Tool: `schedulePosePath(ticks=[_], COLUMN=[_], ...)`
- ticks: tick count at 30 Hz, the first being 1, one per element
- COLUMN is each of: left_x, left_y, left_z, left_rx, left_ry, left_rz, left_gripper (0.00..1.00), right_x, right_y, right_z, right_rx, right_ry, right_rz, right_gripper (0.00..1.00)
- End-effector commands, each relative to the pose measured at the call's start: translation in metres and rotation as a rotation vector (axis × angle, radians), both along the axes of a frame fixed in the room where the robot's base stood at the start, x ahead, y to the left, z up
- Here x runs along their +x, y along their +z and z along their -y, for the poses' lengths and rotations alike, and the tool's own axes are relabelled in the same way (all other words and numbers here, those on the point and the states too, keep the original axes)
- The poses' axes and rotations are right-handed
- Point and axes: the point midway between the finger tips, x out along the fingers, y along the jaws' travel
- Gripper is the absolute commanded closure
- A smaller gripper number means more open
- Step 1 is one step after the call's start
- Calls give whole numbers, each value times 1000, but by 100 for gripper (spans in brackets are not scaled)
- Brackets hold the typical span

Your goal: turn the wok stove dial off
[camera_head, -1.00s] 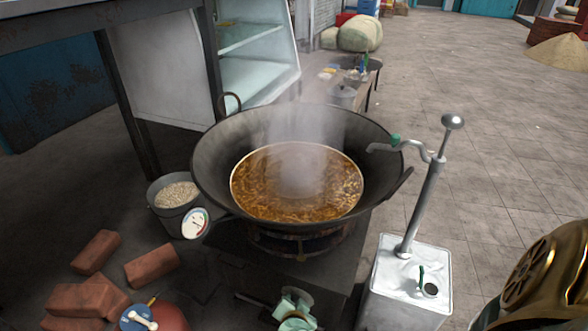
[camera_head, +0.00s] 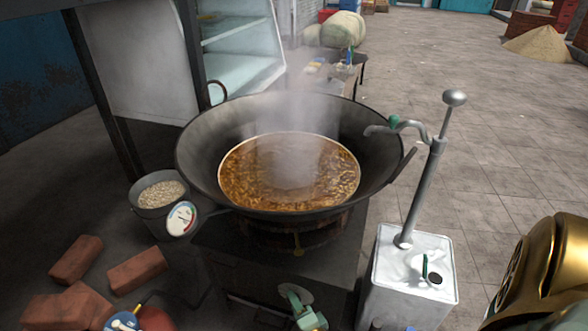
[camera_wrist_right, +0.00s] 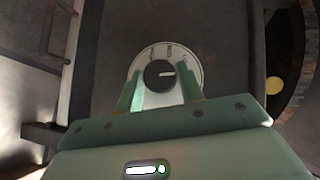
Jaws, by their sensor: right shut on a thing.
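The wok (camera_head: 390,115) holds steaming brown liquid and sits on a dark stove (camera_head: 210,240). The stove dial (camera_wrist_right: 160,74) shows in the right wrist view as a black knob on a pale round plate with marks; its white pointer line points right. My right gripper (camera_head: 301,308) is at the stove's lower front in the head view. In the wrist view its green fingers (camera_wrist_right: 160,92) are on either side of the knob, shut on it. In the head view the dial cannot be made out. My left gripper is not in view.
A white metal can with a pump (camera_head: 400,270) stands right of the stove. A bucket (camera_head: 160,205), a gauge (camera_head: 181,218) and bricks (camera_head: 135,270) are at the left. A red gas cylinder (camera_head: 152,318) is at the lower left.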

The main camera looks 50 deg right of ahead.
Motion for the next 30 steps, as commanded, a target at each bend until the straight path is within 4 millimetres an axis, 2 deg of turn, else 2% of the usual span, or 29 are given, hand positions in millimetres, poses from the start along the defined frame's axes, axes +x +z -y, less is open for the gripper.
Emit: schedulePosePath(ticks=[9, 24, 25, 26, 27, 30], left_x=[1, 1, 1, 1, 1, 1], left_y=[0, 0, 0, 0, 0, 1], left_z=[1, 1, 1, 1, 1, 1], left_rx=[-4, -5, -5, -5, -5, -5], left_ry=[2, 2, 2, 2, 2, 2], left_rz=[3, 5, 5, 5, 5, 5], left_gripper=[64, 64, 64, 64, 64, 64], right_x=[-3, -4, -4, -4, -3, -2], right_y=[-4, -5, -5, -5, -5, -4], right_z=[1, 1, 1, 1, 1, 0], right_rx=[44, 52, 52, 52, 52, 51], right_ry=[-4, -6, -6, -6, -6, -4], right_rz=[90, 105, 105, 105, 106, 107], right_gripper=[85, 85, 57, 48, 41, 41])
